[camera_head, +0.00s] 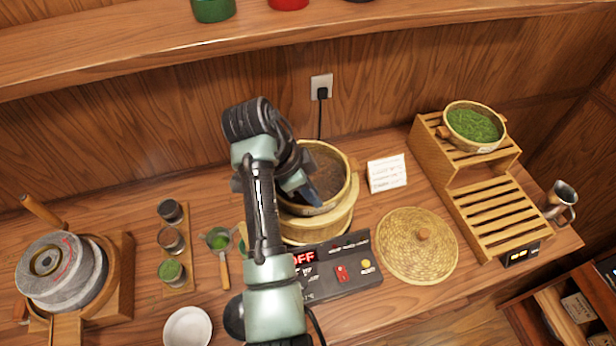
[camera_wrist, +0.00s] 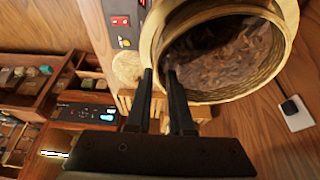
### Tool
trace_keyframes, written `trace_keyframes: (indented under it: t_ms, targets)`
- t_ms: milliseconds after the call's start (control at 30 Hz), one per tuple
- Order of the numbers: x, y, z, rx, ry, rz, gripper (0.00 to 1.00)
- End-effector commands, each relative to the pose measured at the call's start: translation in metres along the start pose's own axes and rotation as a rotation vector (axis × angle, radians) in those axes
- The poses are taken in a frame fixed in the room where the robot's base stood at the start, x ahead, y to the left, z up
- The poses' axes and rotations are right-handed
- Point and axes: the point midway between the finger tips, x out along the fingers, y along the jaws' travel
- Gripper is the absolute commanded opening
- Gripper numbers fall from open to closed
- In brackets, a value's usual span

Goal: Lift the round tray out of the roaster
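The round tray (camera_head: 346,192) is a woven bamboo basket holding brown tea leaves. It sits at the mouth of the round wooden roaster (camera_head: 318,230), its rim above the roaster's edge; I cannot tell whether it is clear of its seat. My gripper (camera_head: 310,195) reaches down to the tray's near side. In the wrist view the tray rim (camera_wrist: 262,95) shows large, and my fingers (camera_wrist: 160,75) straddle its wall, one inside and one outside, close together on it. The arm hides the left part of the tray and roaster.
The control panel (camera_head: 335,270) reads OFF. A woven lid (camera_head: 418,246) lies to the right, beside a slatted wooden rack (camera_head: 490,205) bearing a basket of green leaves (camera_head: 474,125). A white card (camera_head: 387,173) stands behind. Small cups (camera_head: 171,241) and a stone mill (camera_head: 60,270) are left.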

Motion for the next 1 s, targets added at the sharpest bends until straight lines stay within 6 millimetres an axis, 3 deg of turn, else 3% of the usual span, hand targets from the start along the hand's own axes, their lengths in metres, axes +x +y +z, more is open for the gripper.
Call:
trace_keyframes:
  t_ms: [333,567,700,1000]
  targets:
    - [0.043,0.002,0.001,-0.001,-0.001,0.002,0.20]
    - [0.045,0.002,0.001,-0.001,-0.001,0.000,0.20]
    - [0.045,0.002,0.001,-0.001,-0.001,0.000,0.00]
    - [0.044,0.002,0.001,-0.001,-0.001,0.000,0.00]
